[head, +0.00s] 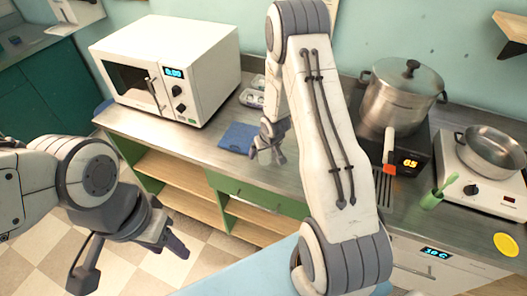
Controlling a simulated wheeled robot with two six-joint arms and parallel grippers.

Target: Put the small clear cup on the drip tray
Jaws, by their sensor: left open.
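I cannot make out a small clear cup or a drip tray in the head view. My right arm stands across the middle and hides part of the counter. My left gripper (130,262) is open and empty at the lower left, over the tiled floor and away from the counter. My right gripper (268,155) points down over the metal counter (190,142), right of a blue cloth (238,137). It is small and partly covered by its own arm, so I cannot tell whether it is open or holds anything.
A white microwave (205,65) stands at the back left, with a pale moulded item (252,97) beside it. A lidded pot (400,95), a pan (488,150), a slotted utensil (384,188), a green item (432,198) and a yellow disc (507,244) crowd the right. The front-left counter is clear.

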